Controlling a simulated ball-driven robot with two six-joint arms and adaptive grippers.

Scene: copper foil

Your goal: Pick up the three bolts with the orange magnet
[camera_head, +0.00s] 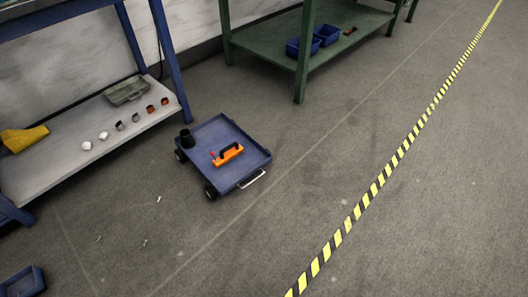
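The orange magnet (231,157), with a black handle and a small red part at its left end, lies on a flat blue cart (203,167). Three small bolts lie loose on the grey floor in front of and left of the cart: a pale one (159,199) nearest it, another (145,243) below that, and one (99,238) farther left. They are too small to show detail. Neither of my grippers is in view.
A black cup (187,139) stands at the cart's back left corner. A blue-legged shelf (60,168) is at left, a green bench (269,51) behind. A blue bin (24,282) sits at bottom left. Yellow-black tape (382,176) crosses open floor at right.

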